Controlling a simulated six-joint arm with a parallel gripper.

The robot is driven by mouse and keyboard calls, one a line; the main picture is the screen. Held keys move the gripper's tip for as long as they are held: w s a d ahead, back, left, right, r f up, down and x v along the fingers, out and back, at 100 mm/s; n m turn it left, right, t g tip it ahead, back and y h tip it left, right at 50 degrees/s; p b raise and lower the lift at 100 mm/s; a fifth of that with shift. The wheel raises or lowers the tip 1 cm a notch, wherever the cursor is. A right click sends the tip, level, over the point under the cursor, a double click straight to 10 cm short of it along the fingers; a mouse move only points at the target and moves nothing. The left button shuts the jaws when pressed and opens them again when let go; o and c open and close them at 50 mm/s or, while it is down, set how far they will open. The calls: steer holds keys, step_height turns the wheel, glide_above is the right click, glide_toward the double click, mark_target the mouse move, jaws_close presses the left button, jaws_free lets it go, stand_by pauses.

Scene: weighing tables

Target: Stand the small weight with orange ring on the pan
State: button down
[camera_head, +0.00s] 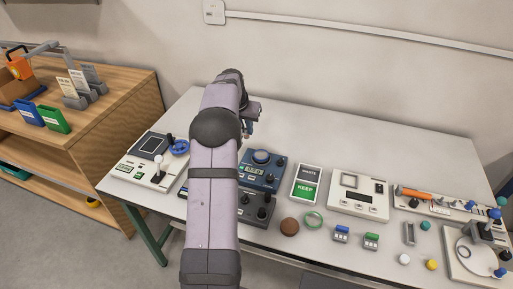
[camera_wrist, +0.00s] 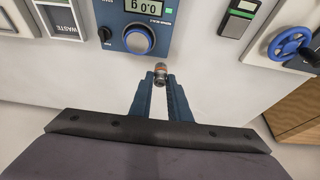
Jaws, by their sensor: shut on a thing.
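The small weight with orange ring (camera_wrist: 160,74) is a short metal cylinder with an orange band. My gripper (camera_wrist: 160,84) is shut on it, with the dark blue fingers on either side of it in the wrist view. The pan (camera_wrist: 139,39) is a round blue-grey disc on a blue scale (camera_wrist: 113,22), whose display shows zero. The weight is apart from the pan, to its lower right in the wrist view. In the head view the pan (camera_head: 262,157) is empty, and my gripper (camera_head: 248,127) is beyond the scale, partly behind my arm; the weight cannot be made out there.
In the head view, a WASTE/KEEP tray (camera_head: 307,171) stands right of the scale, and a white device (camera_head: 359,196) is further right. A cream box with a joystick (camera_head: 143,173) stands at left. The table's back strip (camera_head: 340,135) is clear.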

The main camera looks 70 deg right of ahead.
steer(key=s+r+m+p, duration=0.2)
steer(key=s+r, duration=0.1)
steer(key=s, duration=0.2)
steer(key=p, duration=0.3)
glide_above(260, 155)
steer(key=shift+g, duration=0.4)
steer(key=shift+s+f, duration=0.1)
steer(key=shift+f, duration=5.1)
steer(key=shift+f, duration=0.2)
steer(key=c, duration=1.7)
jaws_free()
steer(key=shift+o, duration=0.2)
steer(key=shift+r, duration=0.2)
